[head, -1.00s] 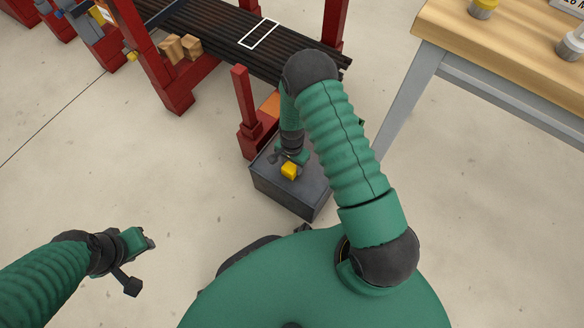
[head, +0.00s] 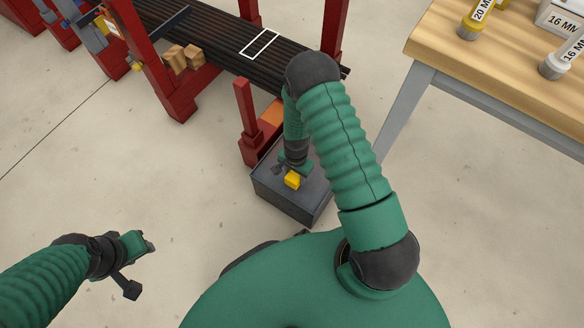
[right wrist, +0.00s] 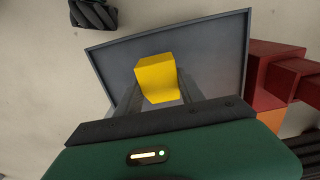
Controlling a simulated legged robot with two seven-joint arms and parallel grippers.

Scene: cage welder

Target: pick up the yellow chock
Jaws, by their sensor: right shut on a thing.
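The yellow chock (head: 292,181) is a small block at the dark grey box (head: 275,197) in the middle of the head view. In the right wrist view the chock (right wrist: 156,77) sits between the two fingers of my right gripper (right wrist: 160,92), which is shut on it. The grey box (right wrist: 215,52) lies behind it there. I cannot tell whether the chock touches the box. My left gripper (head: 143,268) is at the lower left of the head view, over bare floor and far from the chock; its fingers look spread apart and empty.
A red rack (head: 180,95) with dark bars (head: 225,50) stands behind the box. A red post (head: 248,115) rises close to the box. A wooden-topped table (head: 490,70) with bottles is at the upper right. The floor around the left gripper is clear.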

